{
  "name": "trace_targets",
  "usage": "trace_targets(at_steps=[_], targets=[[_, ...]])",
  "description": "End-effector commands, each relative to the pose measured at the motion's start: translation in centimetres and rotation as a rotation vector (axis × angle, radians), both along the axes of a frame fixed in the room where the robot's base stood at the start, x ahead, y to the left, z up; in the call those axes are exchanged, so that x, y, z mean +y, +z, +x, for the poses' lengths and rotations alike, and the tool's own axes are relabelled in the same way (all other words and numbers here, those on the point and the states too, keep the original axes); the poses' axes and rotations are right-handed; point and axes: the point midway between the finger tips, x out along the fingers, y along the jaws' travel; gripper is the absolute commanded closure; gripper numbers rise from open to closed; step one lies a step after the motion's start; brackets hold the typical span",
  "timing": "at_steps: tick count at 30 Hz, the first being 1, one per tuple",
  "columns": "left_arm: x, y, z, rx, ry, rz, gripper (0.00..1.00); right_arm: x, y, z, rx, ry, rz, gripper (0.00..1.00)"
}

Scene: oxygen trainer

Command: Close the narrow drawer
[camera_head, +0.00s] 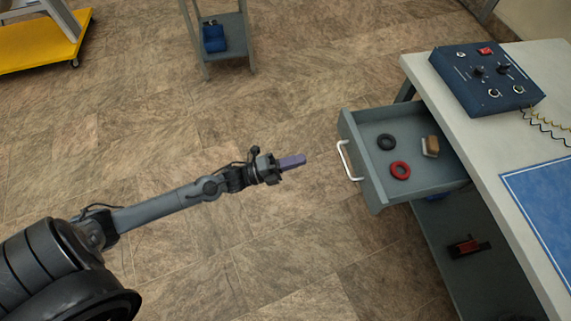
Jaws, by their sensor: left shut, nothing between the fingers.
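The narrow drawer (377,194) is grey and stands open, pulled out to the left from under the worktable. Its white handle (346,161) is on the front panel, facing my left gripper. Inside lie a black ring (386,142), a red ring (400,170) and a small brown block-like item (431,146). My left gripper (294,161) is shut and empty, with its purplish fingers pointing right. It is in front of the drawer, apart from the handle by a short gap. My right gripper is not in view.
The light worktable (460,120) carries a dark blue control box (486,82) with coiled wires and a blue mat (545,195). A lower shelf (455,280) holds a red and black item (467,246). A grey stand (232,50) and yellow cart (40,52) are farther back. Open floor surrounds my left arm.

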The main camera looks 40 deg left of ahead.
Motion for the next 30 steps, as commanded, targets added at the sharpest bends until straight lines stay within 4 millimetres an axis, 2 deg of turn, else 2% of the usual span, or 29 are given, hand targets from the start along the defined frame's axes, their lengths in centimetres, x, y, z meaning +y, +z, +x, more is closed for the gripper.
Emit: trace_targets(at_steps=[1,6,13,19,30], targets=[[-0.6,0.1,0.9,-0.006,0.000,-0.003,1.00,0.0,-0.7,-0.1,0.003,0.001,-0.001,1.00],[-2.4,0.7,3.4,-0.005,0.000,-0.003,1.00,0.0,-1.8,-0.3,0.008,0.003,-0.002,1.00],[-4.2,1.3,5.8,-0.003,0.000,-0.002,1.00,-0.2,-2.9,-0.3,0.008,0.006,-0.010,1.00],[-4.9,1.6,6.8,-0.001,0.000,-0.001,1.00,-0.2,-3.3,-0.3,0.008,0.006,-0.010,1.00],[-5.1,1.7,6.9,0.001,0.000,-0.001,1.00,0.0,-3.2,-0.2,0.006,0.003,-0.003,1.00]])
